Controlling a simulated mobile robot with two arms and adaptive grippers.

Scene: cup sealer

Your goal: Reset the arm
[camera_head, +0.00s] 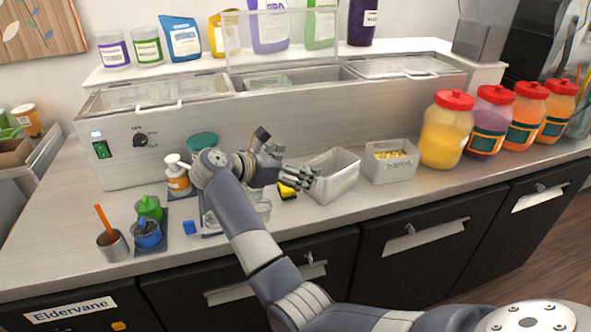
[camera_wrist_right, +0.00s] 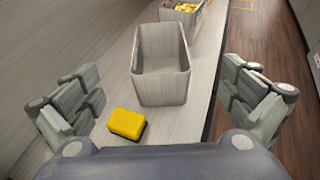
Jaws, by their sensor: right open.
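My right gripper (camera_head: 300,178) is over the counter, its arm reaching in from the bottom right of the head view. It points right, toward an empty light-grey bin (camera_head: 338,184). In the right wrist view its two fingers are spread wide with nothing between them. The bin (camera_wrist_right: 160,64) lies ahead between them. A yellow block with a dark underside (camera_wrist_right: 127,123) rests on the counter near the left finger; it shows partly behind the fingers in the head view (camera_head: 287,191). My left gripper is not in view.
A bin with yellow pieces (camera_head: 391,169) stands right of the empty bin. The front counter strip is mostly clear.

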